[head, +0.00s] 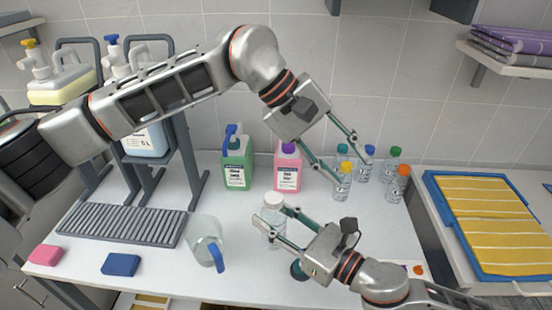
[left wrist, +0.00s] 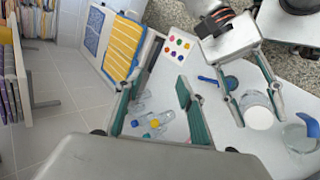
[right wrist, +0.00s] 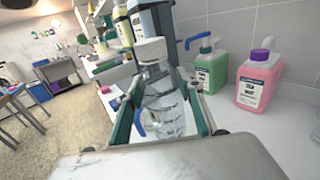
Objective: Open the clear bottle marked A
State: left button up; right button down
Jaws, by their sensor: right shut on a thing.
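A clear bottle with a white cap (head: 273,200) stands upright in the middle of the table; I cannot read a letter A on it. My right gripper (head: 272,217) is shut around its upper body, below the cap. In the right wrist view the bottle (right wrist: 165,112) sits between the fingers with its cap on. The bottle's white cap (left wrist: 261,118) also shows in the left wrist view. My left gripper (head: 346,160) is open and empty, right of and behind that bottle, near the small clear bottles. It also shows open in the left wrist view (left wrist: 168,65).
Several small clear bottles with coloured caps (head: 362,172) stand at the back right. A green bottle (head: 237,170) and a pink bottle (head: 288,172) stand behind. A clear jug (head: 205,236) with a blue handle is close on the left. A blue tray (head: 437,200) holds a yellow towel.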

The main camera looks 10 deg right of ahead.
pick_arm(q)
jog(key=w+a+m+t+y, duration=0.2)
jog(key=a+y, duration=0.1)
jog(key=a, duration=0.1)
jog(key=r+y, duration=0.1)
jog(key=y, duration=0.4)
send_over(277, 197)
jog(key=shift+t, duration=0.3)
jog(key=shift+a+f, duration=0.1)
jog(key=shift+a, duration=0.05)
jog(key=shift+f, duration=3.8)
jog(key=c, duration=1.1)
grip_shut()
